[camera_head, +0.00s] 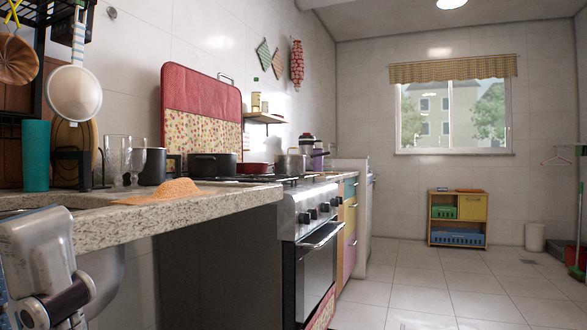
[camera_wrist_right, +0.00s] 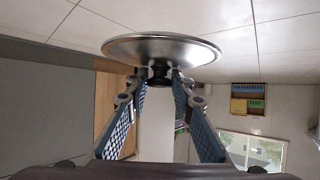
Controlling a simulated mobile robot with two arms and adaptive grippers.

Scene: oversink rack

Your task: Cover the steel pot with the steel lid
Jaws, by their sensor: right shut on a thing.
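The steel lid (camera_wrist_right: 160,48) is in the right wrist view, a round shiny disc with a dark knob (camera_wrist_right: 158,75). My right gripper (camera_wrist_right: 159,77) is shut on the knob, with the lid beyond the fingertips and clear of any surface. The steel pot (camera_head: 291,165) stands on the stove in the head view, small and partly hidden behind nearer things; I cannot see into it. The right gripper and lid do not show in the head view. My left gripper is not in view; only a grey arm part of mine shows at the lower left.
A dark pot (camera_head: 212,167) and a red pan (camera_head: 251,169) share the stove (camera_head: 315,215) with the steel pot. Glasses (camera_head: 118,158), a dark mug (camera_head: 152,167) and an orange cloth (camera_head: 160,191) are on the granite counter (camera_head: 190,217). The tiled floor (camera_head: 430,285) to the right is clear.

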